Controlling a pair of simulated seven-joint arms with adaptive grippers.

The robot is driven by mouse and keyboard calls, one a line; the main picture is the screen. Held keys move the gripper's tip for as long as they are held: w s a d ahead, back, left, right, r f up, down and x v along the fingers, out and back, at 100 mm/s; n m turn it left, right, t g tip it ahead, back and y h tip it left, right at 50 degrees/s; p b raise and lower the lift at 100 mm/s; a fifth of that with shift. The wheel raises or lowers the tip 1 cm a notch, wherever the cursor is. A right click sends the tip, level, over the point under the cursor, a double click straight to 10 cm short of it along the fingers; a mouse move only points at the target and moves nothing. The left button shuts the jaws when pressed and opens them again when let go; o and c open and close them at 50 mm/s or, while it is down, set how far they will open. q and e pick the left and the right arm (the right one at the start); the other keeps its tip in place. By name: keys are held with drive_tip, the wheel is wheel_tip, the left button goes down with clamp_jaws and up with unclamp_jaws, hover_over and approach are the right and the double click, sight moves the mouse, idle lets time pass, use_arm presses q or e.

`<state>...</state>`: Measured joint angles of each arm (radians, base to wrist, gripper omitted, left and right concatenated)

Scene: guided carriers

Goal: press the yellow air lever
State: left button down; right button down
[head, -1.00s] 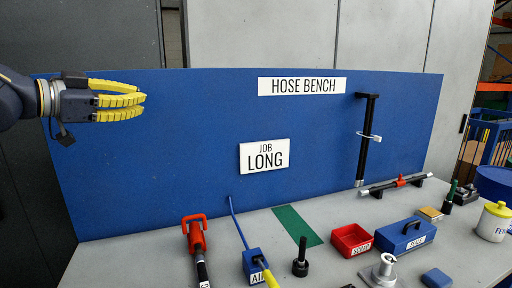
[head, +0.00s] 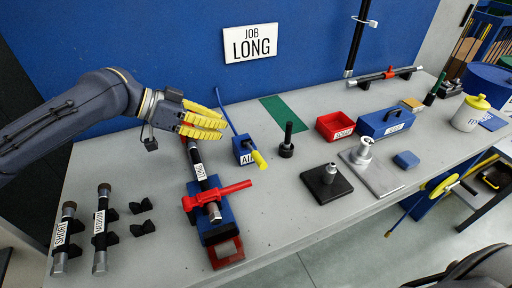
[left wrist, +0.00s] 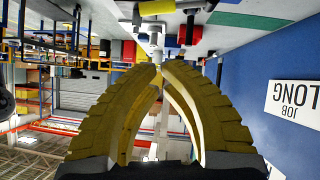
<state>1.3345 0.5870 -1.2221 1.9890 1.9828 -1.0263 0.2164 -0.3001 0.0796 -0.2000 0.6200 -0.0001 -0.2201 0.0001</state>
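The yellow air lever (head: 260,160) sticks out of a blue box labelled AIR (head: 243,151) on the bench, angled toward the front right. My left gripper (head: 222,125) has yellow ribbed fingers and hangs above the bench, up and left of the lever and apart from it. In the left wrist view its curved fingers meet at the tips (left wrist: 158,68), with nothing seen between them. A yellow piece beside a blue block shows at the top of that view and looks like the lever (left wrist: 157,7). My right gripper is not in view.
A hose labelled LONG (head: 199,170) lies in a clamp with a red handle (head: 222,193), left of the air box. A black post (head: 287,141) stands close right of the lever. A red scrap bin (head: 334,126) and a blue toolbox (head: 386,121) are farther right.

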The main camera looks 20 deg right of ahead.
use_arm(q)
hover_over(256, 157)
drive_tip(key=f, duration=0.7)
drive_tip(key=shift+w+a+f, duration=0.15)
drive_tip(key=shift+w+a, duration=0.05)
drive_tip(key=shift+a, duration=0.05)
drive_tip(key=shift+s+d+f, duration=0.15)
drive_tip(key=shift+d+f, duration=0.05)
drive_tip(key=shift+f, duration=0.8)
